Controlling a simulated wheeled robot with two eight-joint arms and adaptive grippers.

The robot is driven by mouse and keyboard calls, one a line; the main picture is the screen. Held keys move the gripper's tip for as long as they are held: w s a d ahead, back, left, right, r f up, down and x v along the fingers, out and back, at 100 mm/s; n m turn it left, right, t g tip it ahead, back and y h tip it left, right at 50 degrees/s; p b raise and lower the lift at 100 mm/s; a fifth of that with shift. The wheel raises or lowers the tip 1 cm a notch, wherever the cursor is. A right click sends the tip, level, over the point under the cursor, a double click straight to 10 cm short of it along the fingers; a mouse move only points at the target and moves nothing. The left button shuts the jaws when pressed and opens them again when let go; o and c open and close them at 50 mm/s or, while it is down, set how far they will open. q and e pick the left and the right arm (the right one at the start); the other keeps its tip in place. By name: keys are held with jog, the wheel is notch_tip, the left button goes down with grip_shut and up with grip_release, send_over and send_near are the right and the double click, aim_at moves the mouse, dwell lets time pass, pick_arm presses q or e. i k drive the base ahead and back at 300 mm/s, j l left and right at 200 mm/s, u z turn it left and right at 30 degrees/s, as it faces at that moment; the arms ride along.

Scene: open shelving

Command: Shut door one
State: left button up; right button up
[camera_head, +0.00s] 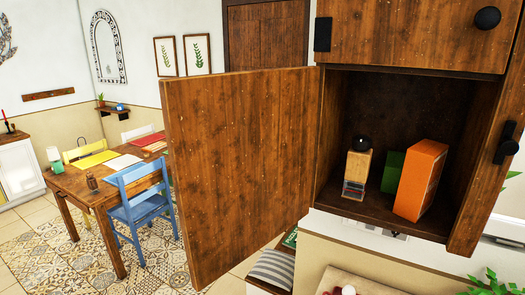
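A wooden cabinet door (240,170) stands wide open, swung out to the left of the open cabinet compartment (340,110). The compartment's inside shows. A second wooden door (490,150) with a black knob stands open at the compartment's right edge, seen nearly edge-on. No label shows which one is door one. Neither of my grippers is in view.
An orange box (421,180), a green box (392,172) and a small tan item (357,168) with a black round top stand inside the compartment. A closed door (415,35) with a black knob is above. A table (85,187) and blue chair (143,205) stand at the left.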

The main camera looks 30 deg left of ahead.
aim_at(241, 145)
jog(key=j+z, duration=0.2)
jog(key=j, duration=0.25)
jog(key=j+z, duration=0.15)
jog(key=j, duration=0.35)
jog(key=k+j+z, duration=0.2)
jog(key=j, duration=0.25)
jog(key=j+z, duration=0.2)
jog(key=j, duration=0.25)
jog(key=k+j+z, duration=0.15)
jog(key=j, duration=0.25)
